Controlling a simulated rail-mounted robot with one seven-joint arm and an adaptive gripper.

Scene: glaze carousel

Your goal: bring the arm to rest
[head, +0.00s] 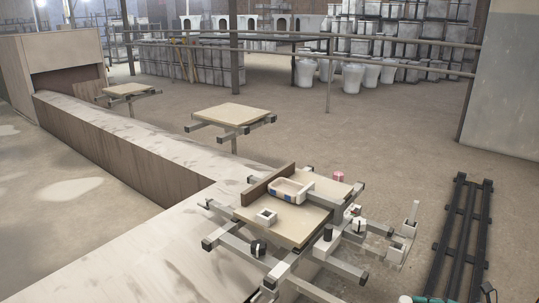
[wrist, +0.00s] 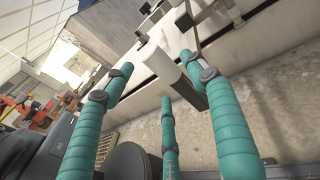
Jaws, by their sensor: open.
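My gripper (wrist: 158,75) shows in the wrist view as three teal ribbed fingers, spread apart with no object held. A pale bar with a dark end (wrist: 178,78) shows between and beyond the fingers; I cannot tell how far off it is. In the head view a small teal part of my arm shows at the bottom right edge, clear of the carousel. The nearest carousel platform (head: 290,228) carries a white tray-like piece with blue marks (head: 288,190) and a small white square piece (head: 265,216).
An upright brown board (head: 268,186) crosses the near platform. Grey frame bars (head: 340,266) with dark ends stick out around it. Two more platforms (head: 231,114) stand farther back. A long low wall (head: 130,140) lies left.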

